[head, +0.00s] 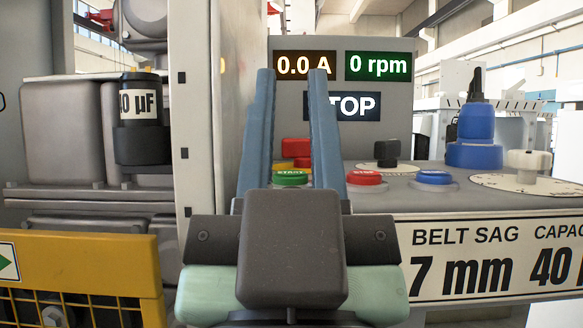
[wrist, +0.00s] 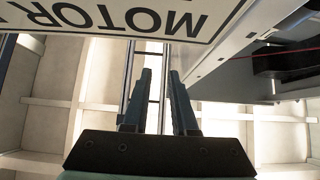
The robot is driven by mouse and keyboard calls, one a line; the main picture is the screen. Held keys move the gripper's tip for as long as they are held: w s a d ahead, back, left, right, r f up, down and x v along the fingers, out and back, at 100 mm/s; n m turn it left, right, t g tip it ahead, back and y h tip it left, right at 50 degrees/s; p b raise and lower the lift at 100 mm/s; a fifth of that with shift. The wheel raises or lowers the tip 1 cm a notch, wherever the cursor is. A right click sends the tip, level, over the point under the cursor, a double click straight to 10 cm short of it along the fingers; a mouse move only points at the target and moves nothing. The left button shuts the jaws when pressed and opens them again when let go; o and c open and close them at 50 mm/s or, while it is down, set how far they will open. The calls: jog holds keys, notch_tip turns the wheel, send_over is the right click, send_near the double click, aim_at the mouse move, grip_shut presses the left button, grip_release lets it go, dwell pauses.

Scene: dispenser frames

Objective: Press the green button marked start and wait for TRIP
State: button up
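The green button (head: 290,177), marked START, sits on the grey console top. In the head view it shows between the two blue fingers of my gripper (head: 292,80). The fingers stand apart with nothing between them that I can see gripped; the wrist view shows the same gap (wrist: 160,75). I cannot tell how far the fingers are from the button, and the wrist view does not show it. The current display (head: 305,65) reads 0.0 A and the speed display (head: 379,66) reads 0 rpm. The status display (head: 360,106) shows "TOP", its left part hidden by a finger.
A red button (head: 364,178) and a blue button (head: 434,178) sit right of the green one. A pale panel (head: 190,110) stands left, with a yellow guard (head: 85,265) in front.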

grip_shut()
dwell(1.3)
